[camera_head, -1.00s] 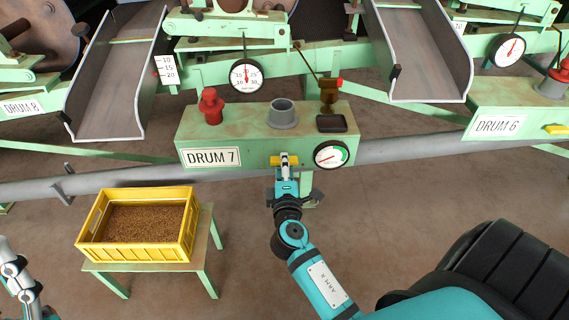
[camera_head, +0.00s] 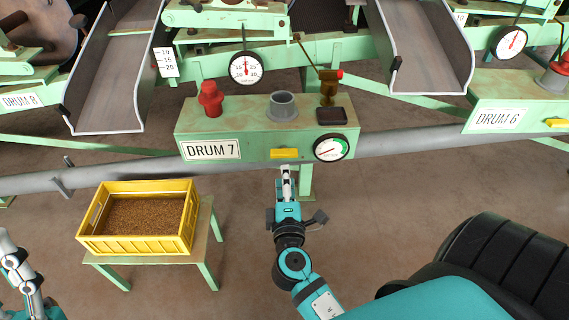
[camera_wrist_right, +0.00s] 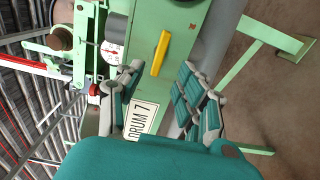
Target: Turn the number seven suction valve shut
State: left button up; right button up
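The number seven suction valve has a yellow bar handle (camera_head: 284,153) on the front of the green DRUM 7 box (camera_head: 235,125). The handle lies level, along the box's length. It also shows in the right wrist view as a yellow bar (camera_wrist_right: 160,54). My right gripper (camera_head: 287,172) is just below and in front of the handle, apart from it. In the right wrist view its two fingers (camera_wrist_right: 157,88) are spread with nothing between them. My left arm shows at the lower left edge; its gripper cannot be made out.
A round gauge (camera_head: 331,148) sits right of the handle, its red needle pointing lower left. A red knob (camera_head: 211,99) and grey cup (camera_head: 283,106) top the box. A grey pipe (camera_head: 400,143) runs behind. A yellow crate (camera_head: 135,246) of brown grains stands left on a green table.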

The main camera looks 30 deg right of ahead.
jog(key=v, duration=0.4)
dwell(0.4)
